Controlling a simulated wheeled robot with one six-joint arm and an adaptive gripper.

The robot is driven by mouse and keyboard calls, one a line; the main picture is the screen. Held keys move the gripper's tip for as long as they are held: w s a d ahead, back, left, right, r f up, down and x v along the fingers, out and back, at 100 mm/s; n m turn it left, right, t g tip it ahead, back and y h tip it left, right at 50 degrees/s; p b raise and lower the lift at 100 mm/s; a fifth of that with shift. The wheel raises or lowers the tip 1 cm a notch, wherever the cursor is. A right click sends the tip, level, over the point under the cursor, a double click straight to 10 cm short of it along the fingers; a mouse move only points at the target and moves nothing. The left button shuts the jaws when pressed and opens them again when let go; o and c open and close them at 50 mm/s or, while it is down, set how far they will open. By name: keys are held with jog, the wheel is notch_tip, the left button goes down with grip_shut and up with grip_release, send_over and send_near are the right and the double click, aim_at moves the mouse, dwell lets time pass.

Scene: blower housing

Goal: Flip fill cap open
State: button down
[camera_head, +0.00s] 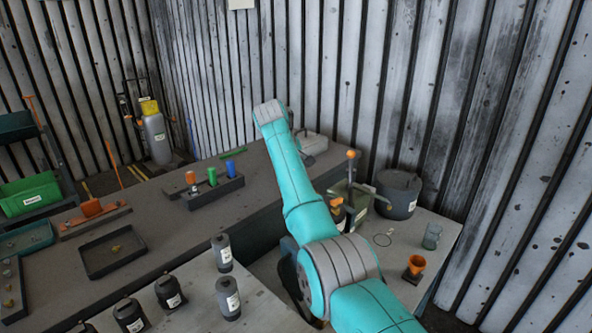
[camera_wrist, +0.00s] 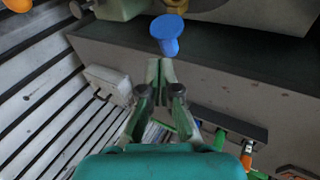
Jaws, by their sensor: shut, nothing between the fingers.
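In the wrist view, my gripper (camera_wrist: 160,70) is shut and empty, its fingertips close together. A blue piece (camera_wrist: 168,30) with a round flat top and a short stem shows just beyond the tips, with a small apparent gap. I cannot tell for sure whether it is the fill cap. In the head view, the greenish housing (camera_head: 361,201) stands right of my arm, with an orange-topped post (camera_head: 351,155). My arm hides my gripper and the blue piece there.
A rack with coloured pegs (camera_head: 215,190) and a dark tray (camera_head: 112,252) lie on the left bench. Dark bottles (camera_head: 228,297) stand in front.

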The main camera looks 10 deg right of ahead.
jog(key=a+r, duration=0.8)
jog(key=r, duration=0.3)
jog(key=shift+s, duration=0.35)
